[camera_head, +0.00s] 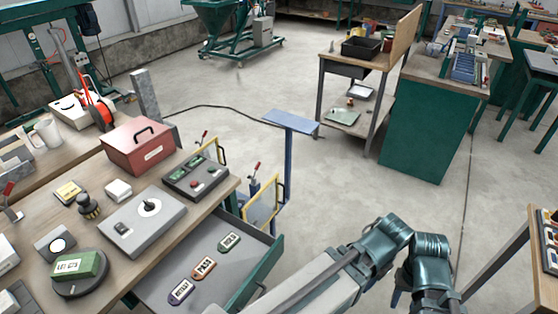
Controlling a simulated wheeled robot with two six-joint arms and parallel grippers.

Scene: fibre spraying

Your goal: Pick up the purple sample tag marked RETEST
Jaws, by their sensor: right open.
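Three tags lie flat in a row in the open grey drawer (215,296) under the left workbench. The nearest, a purple-rimmed tag (181,291) with a white label, is at the lower left of the row; its print is too small to read surely. An orange tag (204,267) is in the middle and a green tag (229,241) is at the far end. My right gripper (430,296) is at the bottom edge, well to the right of the drawer, folded down and partly cut off. It is open, with nothing seen in it. My left gripper is out of view.
The workbench (115,262) holds a red box (138,145), a grey switch box (150,221) and a green block on a round dark base (80,279). The drawer's green front (254,277) stands up between my right arm and the tags. A blue-topped stand (291,122) is behind.

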